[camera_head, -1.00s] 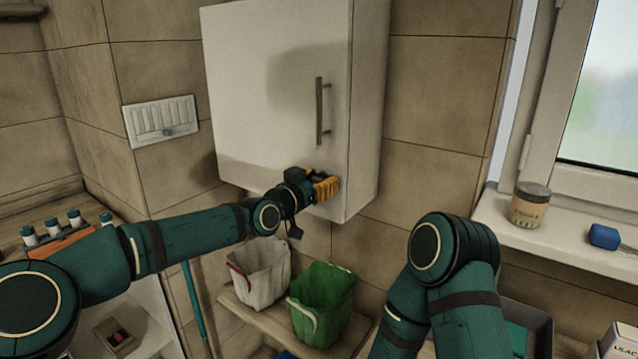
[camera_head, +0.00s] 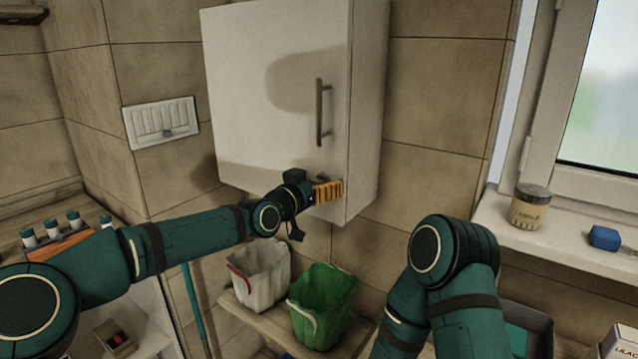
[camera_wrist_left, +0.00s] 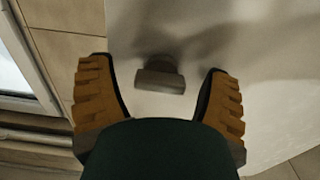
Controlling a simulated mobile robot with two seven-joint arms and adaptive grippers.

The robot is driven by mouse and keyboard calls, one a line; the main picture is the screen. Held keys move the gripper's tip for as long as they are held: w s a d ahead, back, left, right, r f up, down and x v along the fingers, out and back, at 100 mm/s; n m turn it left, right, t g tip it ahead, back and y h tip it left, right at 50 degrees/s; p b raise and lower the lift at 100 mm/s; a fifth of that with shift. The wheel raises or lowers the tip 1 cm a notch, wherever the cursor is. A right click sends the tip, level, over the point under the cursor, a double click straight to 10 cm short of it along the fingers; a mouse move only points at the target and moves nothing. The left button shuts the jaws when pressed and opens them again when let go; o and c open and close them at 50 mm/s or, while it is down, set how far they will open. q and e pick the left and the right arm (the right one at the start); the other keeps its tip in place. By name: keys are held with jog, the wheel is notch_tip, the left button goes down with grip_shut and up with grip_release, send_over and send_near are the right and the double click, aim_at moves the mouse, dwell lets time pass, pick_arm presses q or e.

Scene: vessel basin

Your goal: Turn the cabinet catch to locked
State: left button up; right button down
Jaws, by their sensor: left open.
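The white wall cabinet (camera_head: 270,90) hangs with its door shut and a vertical bar handle (camera_head: 323,112) near the door's right edge. The catch (camera_wrist_left: 160,78) is a small grey knob with a bar-shaped grip, lying nearly level in the left wrist view. In the head view a bit of the catch (camera_head: 323,179) shows just above my fingers, low on the door. My left gripper (camera_head: 330,190) is at the lower right of the door. In the left wrist view its orange fingers (camera_wrist_left: 160,95) stand open on either side of the catch, apart from it. My right gripper is out of view.
A white bucket (camera_head: 262,275) and a green bucket (camera_head: 322,305) stand on a shelf below the cabinet. A jar (camera_head: 529,207) and a blue item (camera_head: 604,237) sit on the windowsill. A wall vent (camera_head: 162,120) is at left.

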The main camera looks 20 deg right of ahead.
pick_arm(q)
jog(key=v, duration=1.2)
jog(key=s+a+f+n+g+y, duration=0.1)
jog(key=s+a+f+n+y, duration=0.15)
jog(key=f, duration=0.75)
jog(key=s+a+f+n+g+y, duration=0.1)
jog(key=s+a+f+g, duration=0.15)
jog(key=f, duration=0.65)
jog(key=s+a+f+n+g+y, duration=0.1)
jog(key=s+a+f+n+y, duration=0.15)
jog(key=f, duration=0.75)
jog(key=s+a+f+n+g+y, duration=0.2)
jog(key=s+a+f+n, duration=0.1)
jog(key=s+a+f, duration=0.3)
jog(key=s+a+f+n+g+y, duration=0.2)
jog(key=s+a+f, duration=0.5)
jog(key=s+f, duration=0.4)
jog(key=s+g, duration=0.1)
jog(key=s, duration=0.2)
jog(key=shift+a+n, duration=0.15)
jog(key=shift+n, duration=0.25)
